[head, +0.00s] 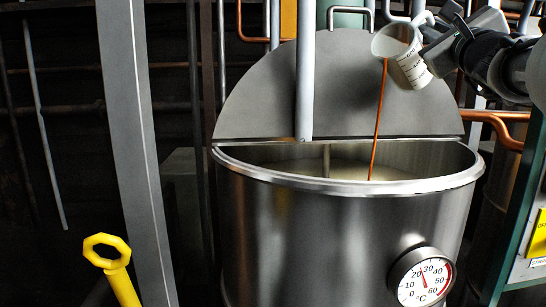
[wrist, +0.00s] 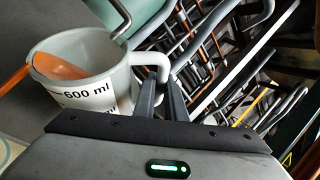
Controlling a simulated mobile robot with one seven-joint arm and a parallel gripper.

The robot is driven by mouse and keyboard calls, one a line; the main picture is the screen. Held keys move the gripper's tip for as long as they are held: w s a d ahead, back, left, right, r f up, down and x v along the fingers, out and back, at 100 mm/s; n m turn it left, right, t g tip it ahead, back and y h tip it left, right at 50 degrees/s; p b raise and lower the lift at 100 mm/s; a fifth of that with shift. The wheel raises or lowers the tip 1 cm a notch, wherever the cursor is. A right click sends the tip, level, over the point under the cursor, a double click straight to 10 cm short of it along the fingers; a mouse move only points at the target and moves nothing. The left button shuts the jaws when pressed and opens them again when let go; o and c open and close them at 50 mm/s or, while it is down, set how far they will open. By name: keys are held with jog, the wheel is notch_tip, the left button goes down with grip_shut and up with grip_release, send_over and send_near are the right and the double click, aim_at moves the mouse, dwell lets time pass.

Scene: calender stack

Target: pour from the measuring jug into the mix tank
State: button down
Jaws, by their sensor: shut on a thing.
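My gripper (wrist: 160,95) is shut on the handle of the measuring jug (wrist: 90,66), a pale translucent jug with a printed volume scale. In the head view the jug (head: 410,70) is tilted with its mouth to the left, high above the right part of the mix tank (head: 300,220). A thin orange-brown stream (head: 378,120) falls from its lip into the tank's open half. Orange liquid (wrist: 62,68) shows inside the jug in the wrist view. The tank is a steel drum with pale contents; its front wall hides the lower inside.
A grey half-round lid (head: 265,95) stands up behind the tank opening, with a vertical pipe (head: 305,70) before it. A dial thermometer (head: 422,278) is on the tank front. A grey post (head: 138,150) and yellow handle (head: 108,262) stand left. Copper pipe (head: 500,122) runs right.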

aim_at(413, 50)
jog(key=shift+s+a+r+n+t+b, duration=0.2)
jog(key=shift+r+n+t+b, duration=0.15)
jog(key=shift+b, duration=0.2)
dwell(0.5)
jog(key=shift+d, duration=0.1)
jog(key=shift+f+b, duration=0.1)
jog(key=shift+b, duration=0.2)
jog(key=shift+s+a+f+n+t+b, duration=0.3)
jog(key=shift+a+f+n+t+b, duration=0.35)
jog(key=shift+b, duration=1.55)
dwell(0.4)
jog(key=shift+f+y+b, duration=0.4)
jog(key=shift+f+b, duration=0.05)
jog(key=shift+b, duration=0.25)
jog(key=shift+s+a+f+b, duration=0.15)
jog(key=shift+f+b, duration=0.15)
jog(key=shift+b, duration=0.4)
jog(key=shift+f+n+b, duration=0.3)
jog(key=shift+b, duration=0.25)
jog(key=shift+s+a+f+n+t+y+b, duration=0.2)
jog(key=shift+f+b, duration=0.3)
jog(key=shift+b, duration=0.5)
jog(key=shift+s+a+f+n+t+y+b, duration=0.15)
jog(key=shift+f+b, duration=0.35)
jog(key=shift+b, duration=0.5)
jog(key=shift+s+a+f+n+t+y+b, duration=0.1)
jog(key=shift+a+f+n+t+b, duration=0.3)
jog(key=shift+b, duration=0.6)
